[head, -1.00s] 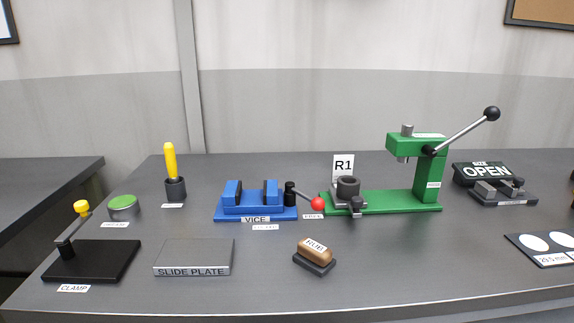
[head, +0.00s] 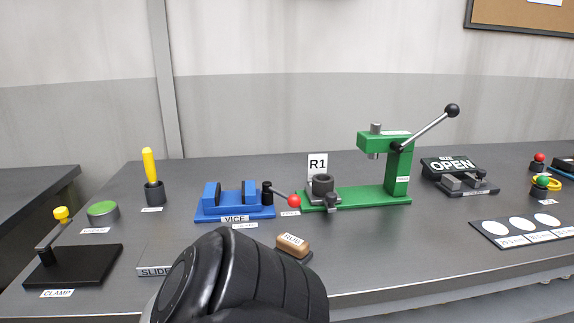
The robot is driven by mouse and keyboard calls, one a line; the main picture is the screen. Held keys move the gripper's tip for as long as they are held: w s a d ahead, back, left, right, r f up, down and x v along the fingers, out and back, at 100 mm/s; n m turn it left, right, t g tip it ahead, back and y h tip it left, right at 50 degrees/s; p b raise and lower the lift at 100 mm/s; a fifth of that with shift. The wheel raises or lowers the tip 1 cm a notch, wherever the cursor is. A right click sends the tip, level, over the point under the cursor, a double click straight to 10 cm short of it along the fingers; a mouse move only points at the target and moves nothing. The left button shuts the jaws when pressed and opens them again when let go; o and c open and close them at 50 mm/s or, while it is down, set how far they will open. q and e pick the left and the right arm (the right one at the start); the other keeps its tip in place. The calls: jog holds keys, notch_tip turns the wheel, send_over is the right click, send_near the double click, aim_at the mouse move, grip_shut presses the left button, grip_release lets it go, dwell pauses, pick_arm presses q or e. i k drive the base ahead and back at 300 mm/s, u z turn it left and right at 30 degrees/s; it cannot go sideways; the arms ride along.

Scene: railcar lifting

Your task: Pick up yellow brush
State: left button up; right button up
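The yellow brush (head: 149,166) stands nearly upright in a small dark cup (head: 155,192) at the back left of the table; only its yellow handle shows. A black arm link of mine rises at the bottom centre, in front of the slide plate and below the blue vice. No fingertips of either gripper show in the head view.
The grey table (head: 340,260) holds a black clamp (head: 85,264), green-topped tin (head: 103,211), blue vice (head: 235,203), brown rub block (head: 292,245), green press (head: 385,190), and OPEN sign (head: 451,166). The slide plate (head: 155,262) is partly hidden by my arm.

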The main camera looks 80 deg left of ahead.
aim_at(148, 159)
jog(key=k, duration=1.45)
jog(key=u, duration=0.15)
